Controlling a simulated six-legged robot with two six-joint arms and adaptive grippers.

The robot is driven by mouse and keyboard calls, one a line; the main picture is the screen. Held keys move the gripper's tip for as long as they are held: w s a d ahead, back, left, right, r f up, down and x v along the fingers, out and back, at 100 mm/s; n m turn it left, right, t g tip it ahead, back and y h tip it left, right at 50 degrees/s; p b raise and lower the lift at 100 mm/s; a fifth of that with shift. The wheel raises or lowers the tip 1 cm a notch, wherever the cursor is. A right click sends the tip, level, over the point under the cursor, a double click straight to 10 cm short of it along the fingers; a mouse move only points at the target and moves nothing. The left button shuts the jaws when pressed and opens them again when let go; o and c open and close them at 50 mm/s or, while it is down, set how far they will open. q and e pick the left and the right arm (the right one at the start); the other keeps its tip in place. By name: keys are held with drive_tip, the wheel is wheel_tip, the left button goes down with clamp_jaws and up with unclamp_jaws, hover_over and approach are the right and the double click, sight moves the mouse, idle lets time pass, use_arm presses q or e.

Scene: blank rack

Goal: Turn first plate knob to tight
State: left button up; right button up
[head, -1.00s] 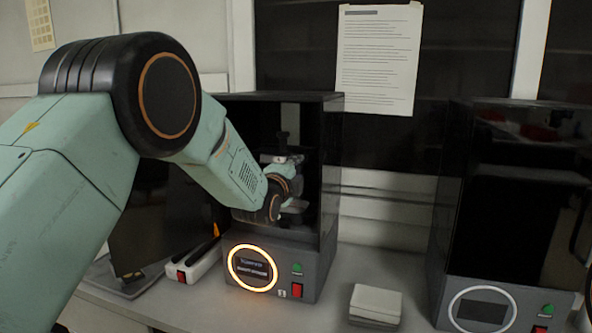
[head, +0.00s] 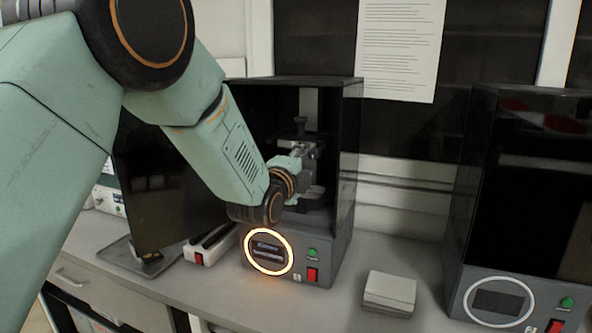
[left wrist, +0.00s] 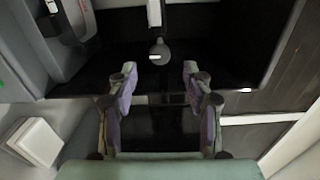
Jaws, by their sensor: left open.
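The first machine is a black-walled box (head: 348,140) on a grey base with a lit orange-white ring (head: 268,251). A dark knob (head: 300,123) stands on top of the plate assembly inside it. In the left wrist view a round dark knob (left wrist: 159,50) on a stem lies ahead, centred beyond the fingers. My left gripper (head: 306,158) reaches inside the box, partly hidden by my wrist. In the wrist view my left gripper (left wrist: 160,82) is open and empty, its purple-padded fingers apart and short of the knob. My right gripper is out of view.
A second dark machine (head: 520,200) with an unlit ring stands at the right. A small white box (head: 389,293) lies on the bench (head: 340,310) between them. A black panel (head: 165,190) stands left of the first machine. The box walls closely surround my gripper.

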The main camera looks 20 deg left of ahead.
use_arm(q)
drive_tip(key=shift+s+a, duration=0.1)
drive_tip(key=shift+s, duration=2.45)
